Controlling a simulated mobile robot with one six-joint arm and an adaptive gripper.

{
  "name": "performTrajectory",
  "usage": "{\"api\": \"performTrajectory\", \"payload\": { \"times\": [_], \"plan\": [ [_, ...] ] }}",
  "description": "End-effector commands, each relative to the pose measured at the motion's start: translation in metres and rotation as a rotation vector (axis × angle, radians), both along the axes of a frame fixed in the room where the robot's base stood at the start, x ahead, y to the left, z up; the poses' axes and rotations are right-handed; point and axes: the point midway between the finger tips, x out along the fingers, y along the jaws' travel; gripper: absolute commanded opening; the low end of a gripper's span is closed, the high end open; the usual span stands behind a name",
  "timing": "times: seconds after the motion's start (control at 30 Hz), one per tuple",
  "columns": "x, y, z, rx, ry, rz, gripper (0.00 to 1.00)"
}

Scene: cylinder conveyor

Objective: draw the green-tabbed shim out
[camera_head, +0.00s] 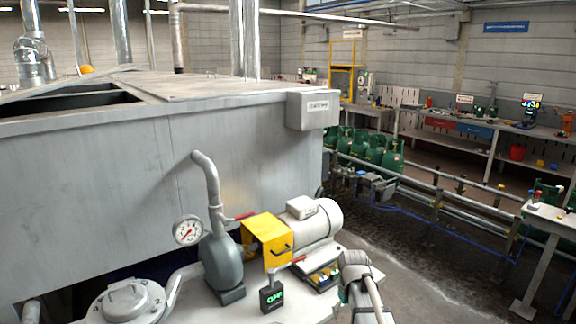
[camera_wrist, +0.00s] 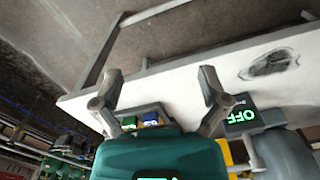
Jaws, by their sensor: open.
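In the wrist view the green tab (camera_wrist: 130,122) of a shim shows next to a blue tab (camera_wrist: 151,118), low between my fingers and nearer the left one. Both sit at a grey block. The shim behind the green tab is hidden. My gripper (camera_wrist: 162,75) is open and empty, its two grey fingers spread over the white bench top (camera_wrist: 180,70). In the head view small coloured tabs (camera_head: 325,276) sit at the foot of the pale motor (camera_head: 312,225); the green one cannot be told apart there.
A yellow guard (camera_head: 267,240), grey pump (camera_head: 222,262), round gauge (camera_head: 187,231) and dark box reading OFF (camera_head: 271,296) crowd the bench beside the motor. A large grey tank (camera_head: 130,180) stands behind. Open floor (camera_head: 430,285) lies to the right.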

Motion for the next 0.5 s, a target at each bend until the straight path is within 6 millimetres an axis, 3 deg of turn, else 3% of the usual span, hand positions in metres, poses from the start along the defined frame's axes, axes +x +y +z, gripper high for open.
{"api": "performTrajectory", "payload": {
  "times": [0.03,0.2,0.33,0.5],
  "plan": [
    [-0.031,0.002,-0.002,0.000,0.000,-0.041,0.94],
    [-0.092,0.005,-0.004,0.000,0.000,-0.196,0.94],
    [-0.120,0.007,-0.005,0.000,0.000,-0.275,0.94],
    [-0.131,0.008,-0.006,0.000,0.000,-0.319,0.94]
  ]
}}
